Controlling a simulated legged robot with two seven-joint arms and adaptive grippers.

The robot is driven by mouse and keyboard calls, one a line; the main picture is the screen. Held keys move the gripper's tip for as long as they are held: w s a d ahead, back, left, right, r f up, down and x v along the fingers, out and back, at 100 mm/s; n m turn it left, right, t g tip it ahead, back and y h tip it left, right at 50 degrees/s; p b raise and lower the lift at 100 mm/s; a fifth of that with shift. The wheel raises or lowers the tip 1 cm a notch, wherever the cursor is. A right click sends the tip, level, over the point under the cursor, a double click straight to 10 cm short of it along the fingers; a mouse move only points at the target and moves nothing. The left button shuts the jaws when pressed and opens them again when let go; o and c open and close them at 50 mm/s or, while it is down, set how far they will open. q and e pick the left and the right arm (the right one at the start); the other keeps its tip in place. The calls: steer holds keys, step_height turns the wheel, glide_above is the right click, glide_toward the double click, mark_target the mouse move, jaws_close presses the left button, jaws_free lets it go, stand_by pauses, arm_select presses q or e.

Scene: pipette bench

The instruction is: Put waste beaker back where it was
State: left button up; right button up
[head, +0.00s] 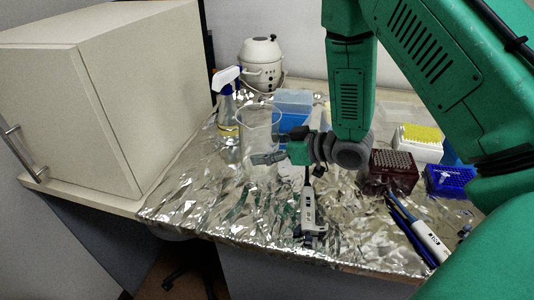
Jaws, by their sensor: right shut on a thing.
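The waste beaker (257,124) is a clear glass beaker. It stands upright on or just above the foil-covered bench, left of the middle of the view. My right gripper (268,157) reaches it from the right and is shut on it, with a grey finger across its lower part. Whether its base touches the foil is hard to tell. My left gripper is out of view.
A spray bottle (228,115) stands close left of the beaker, and a blue box (293,105) behind it. A pipette (308,208) is in front. Foil front left (215,205) is clear.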

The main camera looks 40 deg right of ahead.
steer(key=shift+s+a+f, duration=0.1)
steer(key=shift+a+f, duration=0.05)
steer(key=shift+f, duration=0.3)
steer(key=shift+a+r, duration=0.2)
steer(key=shift+a, duration=0.65)
steer(key=shift+f, duration=0.2)
steer(key=o, duration=1.4)
steer(key=shift+d, duration=0.15)
steer(key=shift+c, duration=0.2)
steer(key=shift+d+f, duration=0.2)
steer(key=shift+d, duration=0.4)
steer(key=shift+s+r, duration=0.25)
steer(key=shift+r, duration=0.1)
steer(key=v, duration=0.4)
steer(key=a+v, duration=0.1)
steer(key=v, duration=0.1)
steer(key=shift+s+d+r, duration=0.1)
steer(key=shift+s+r, duration=0.2)
steer(key=shift+s, duration=0.05)
steer(key=s+d, duration=0.1)
steer(key=s, duration=0.1)
steer(key=s+d+r, duration=0.1)
steer(key=d, duration=0.1)
steer(key=shift+s+d+r, duration=0.1)
steer(key=shift+s+r, duration=0.05)
steer(key=shift+s, duration=0.25)
steer(key=shift+a+r, duration=0.15)
steer(key=shift+a, duration=0.4)
